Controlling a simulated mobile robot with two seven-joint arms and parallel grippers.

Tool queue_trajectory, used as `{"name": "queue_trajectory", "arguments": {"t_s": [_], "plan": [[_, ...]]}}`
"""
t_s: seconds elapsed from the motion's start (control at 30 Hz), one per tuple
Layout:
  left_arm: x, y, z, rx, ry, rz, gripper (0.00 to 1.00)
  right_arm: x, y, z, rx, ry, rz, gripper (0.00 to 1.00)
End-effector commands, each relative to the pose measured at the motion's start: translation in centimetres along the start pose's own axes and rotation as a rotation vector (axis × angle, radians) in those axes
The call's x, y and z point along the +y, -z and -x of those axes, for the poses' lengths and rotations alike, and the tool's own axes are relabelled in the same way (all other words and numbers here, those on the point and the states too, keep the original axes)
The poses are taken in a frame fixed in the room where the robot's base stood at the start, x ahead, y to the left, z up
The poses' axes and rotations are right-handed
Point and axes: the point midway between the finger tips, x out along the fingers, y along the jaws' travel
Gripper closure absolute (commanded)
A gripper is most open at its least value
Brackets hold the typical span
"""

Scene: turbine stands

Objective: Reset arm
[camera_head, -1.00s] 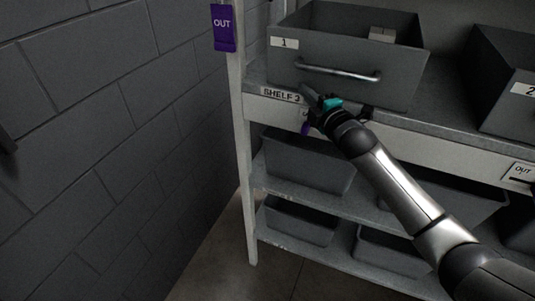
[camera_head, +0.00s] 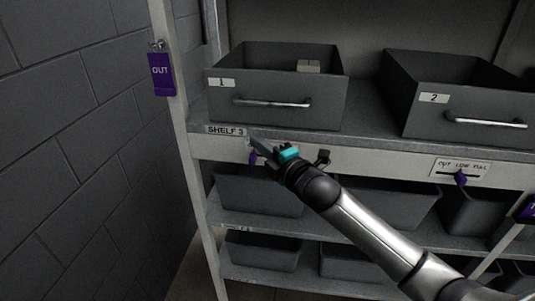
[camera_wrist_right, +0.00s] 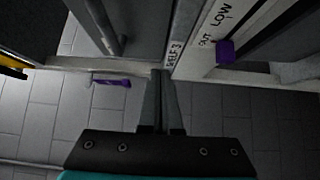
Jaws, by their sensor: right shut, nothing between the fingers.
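My right arm comes in from the lower right of the head view. Its gripper (camera_head: 262,146) is in front of the front edge of the shelf labelled SHELF 3, below bin 1. In the right wrist view the two fingers (camera_wrist_right: 160,100) lie together, shut, with nothing held. A purple slider (camera_head: 253,158) shows just beside the fingertips on the shelf edge; I cannot tell whether they touch. My left gripper is not in view.
Grey bin 1 (camera_head: 275,88) and bin 2 (camera_head: 450,103) stand on the shelf (camera_head: 360,143). More bins sit on the lower shelves. A purple OUT tag (camera_head: 161,74) hangs on the left post. A label with a purple slider (camera_head: 460,178) is at right. A block wall (camera_head: 70,150) stands at left.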

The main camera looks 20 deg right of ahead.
Motion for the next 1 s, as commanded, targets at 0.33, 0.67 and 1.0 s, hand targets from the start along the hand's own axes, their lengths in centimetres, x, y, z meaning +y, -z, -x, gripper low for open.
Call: {"name": "queue_trajectory", "arguments": {"t_s": [0.33,0.67,1.0], "plan": [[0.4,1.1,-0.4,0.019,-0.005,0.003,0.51,-0.1,0.1,3.6,0.001,0.001,-0.001,1.00],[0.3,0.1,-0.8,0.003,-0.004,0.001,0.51,-1.4,-0.2,4.0,-0.010,0.019,-0.021,1.00],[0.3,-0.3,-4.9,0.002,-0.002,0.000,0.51,-22.9,-3.4,7.0,-0.203,0.308,-0.374,1.00]]}}
